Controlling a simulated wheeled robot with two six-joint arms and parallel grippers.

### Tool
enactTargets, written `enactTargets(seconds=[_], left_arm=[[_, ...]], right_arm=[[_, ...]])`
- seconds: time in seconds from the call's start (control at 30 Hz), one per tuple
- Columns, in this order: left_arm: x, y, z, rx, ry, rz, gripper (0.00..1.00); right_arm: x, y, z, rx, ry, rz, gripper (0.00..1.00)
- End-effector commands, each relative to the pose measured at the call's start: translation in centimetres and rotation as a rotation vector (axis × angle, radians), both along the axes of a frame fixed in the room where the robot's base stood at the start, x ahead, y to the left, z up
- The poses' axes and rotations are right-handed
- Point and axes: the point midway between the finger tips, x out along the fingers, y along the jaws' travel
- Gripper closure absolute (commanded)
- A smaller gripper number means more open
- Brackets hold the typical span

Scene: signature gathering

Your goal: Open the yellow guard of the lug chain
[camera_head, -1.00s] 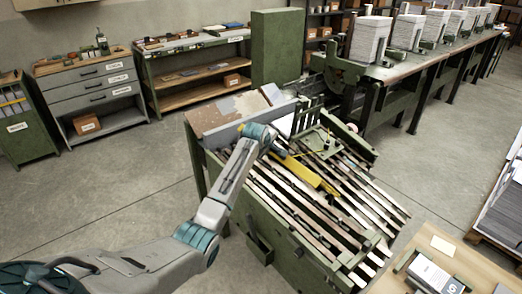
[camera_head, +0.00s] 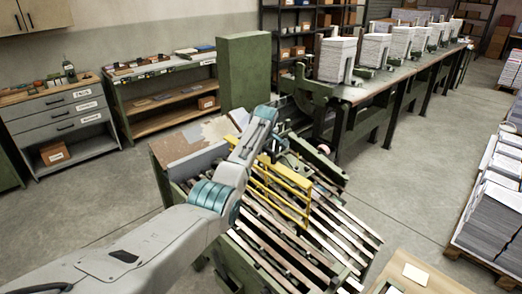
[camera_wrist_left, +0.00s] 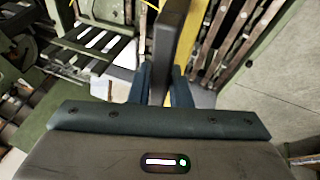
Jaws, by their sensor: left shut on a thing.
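The yellow guard (camera_head: 287,186) of the lug chain is a barred frame. It stands raised on edge over the slatted lug chain (camera_head: 325,225) in the head view. A yellow strip of it (camera_wrist_left: 198,42) shows beside the fingers in the left wrist view. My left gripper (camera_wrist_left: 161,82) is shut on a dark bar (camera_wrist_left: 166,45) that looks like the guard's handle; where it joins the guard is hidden. In the head view my left wrist is above the guard's far end, and the fingertips are hard to make out. My right gripper is not in view.
A long green machine table (camera_head: 395,82) with paper stacks runs behind to the right. A green cabinet (camera_head: 245,80) and shelves stand at the back left. A wooden table (camera_head: 425,272) is at the bottom right. Pallets of paper (camera_head: 490,215) stand right; the floor between is clear.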

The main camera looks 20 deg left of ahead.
Motion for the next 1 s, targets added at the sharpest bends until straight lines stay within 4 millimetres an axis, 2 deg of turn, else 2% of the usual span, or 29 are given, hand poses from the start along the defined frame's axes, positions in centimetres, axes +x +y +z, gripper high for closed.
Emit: enactTargets(seconds=[0.53, 0.57, 0.63, 0.67, 1.0], left_arm=[[0.03, -0.12, -0.14, -0.002, 0.000, -0.002, 1.00], [0.03, -0.12, -0.14, -0.002, 0.000, -0.002, 0.81], [0.03, -0.12, -0.14, -0.001, 0.001, -0.001, 0.67], [0.03, -0.11, -0.14, -0.001, 0.001, -0.001, 0.64], [-0.05, -0.14, 0.07, -0.001, 0.000, 0.000, 0.64]], right_arm=[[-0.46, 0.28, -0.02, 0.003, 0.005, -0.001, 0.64], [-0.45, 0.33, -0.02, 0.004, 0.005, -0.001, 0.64], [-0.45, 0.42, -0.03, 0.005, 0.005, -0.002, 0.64], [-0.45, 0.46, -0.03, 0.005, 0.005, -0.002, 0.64], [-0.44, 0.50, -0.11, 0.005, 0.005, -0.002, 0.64]])
